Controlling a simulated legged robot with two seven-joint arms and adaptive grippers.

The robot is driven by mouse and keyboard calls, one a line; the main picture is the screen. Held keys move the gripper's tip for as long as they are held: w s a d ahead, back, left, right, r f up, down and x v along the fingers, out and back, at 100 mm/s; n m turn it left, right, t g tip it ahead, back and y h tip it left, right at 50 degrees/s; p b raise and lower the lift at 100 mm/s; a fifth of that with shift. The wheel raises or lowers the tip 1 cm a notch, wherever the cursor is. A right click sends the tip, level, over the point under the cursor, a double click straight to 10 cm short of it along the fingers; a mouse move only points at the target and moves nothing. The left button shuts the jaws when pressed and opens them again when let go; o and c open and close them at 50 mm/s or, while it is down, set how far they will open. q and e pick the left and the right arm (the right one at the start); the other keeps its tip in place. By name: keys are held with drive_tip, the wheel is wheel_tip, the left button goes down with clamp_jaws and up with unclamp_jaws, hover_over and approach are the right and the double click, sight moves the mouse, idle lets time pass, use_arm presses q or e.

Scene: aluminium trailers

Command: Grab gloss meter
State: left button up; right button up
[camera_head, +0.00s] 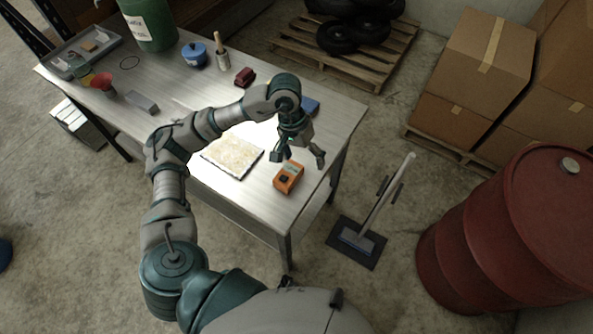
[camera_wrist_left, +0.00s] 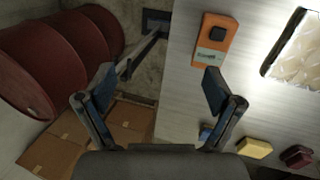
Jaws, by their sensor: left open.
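The gloss meter looks to be the orange box (camera_head: 289,177) with a dark square on top, lying on the metal table (camera_head: 190,88) near its front right corner. It also shows in the left wrist view (camera_wrist_left: 214,42), upper middle right, with a pale label. My left gripper (camera_head: 298,156) is open and empty above the table, just behind the orange box in the head view. In the left wrist view its two fingers (camera_wrist_left: 158,88) are spread wide, and the box lies beyond the right finger, not between them. My right gripper is not in view.
A pale tile (camera_head: 232,156) lies left of the box. A blue item (camera_head: 310,106), a red item (camera_head: 245,77), a brush (camera_head: 221,52) and a blue pot (camera_head: 195,55) stand farther back. A red drum (camera_head: 510,230) and a floor squeegee (camera_head: 360,238) stand right of the table.

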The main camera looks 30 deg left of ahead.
use_arm(q)
drive_tip(key=w+a+r+y, duration=0.1)
drive_tip(key=w+a+y, duration=0.15)
drive_tip(key=a, duration=0.35)
hover_over(287, 174)
drive_tip(key=shift+m+t+y, duration=0.25)
drive_tip(key=shift+m+t, duration=0.05)
drive_tip(key=shift+m, duration=0.1)
wheel_tip(287, 174, down, 11)
drive_tip(key=shift+d+r, duration=0.1)
drive_tip(key=shift+r, duration=0.05)
drive_tip(key=shift+w+f, duration=0.1)
drive_tip(key=shift+f, duration=3)
drive_tip(key=c, duration=1.4)
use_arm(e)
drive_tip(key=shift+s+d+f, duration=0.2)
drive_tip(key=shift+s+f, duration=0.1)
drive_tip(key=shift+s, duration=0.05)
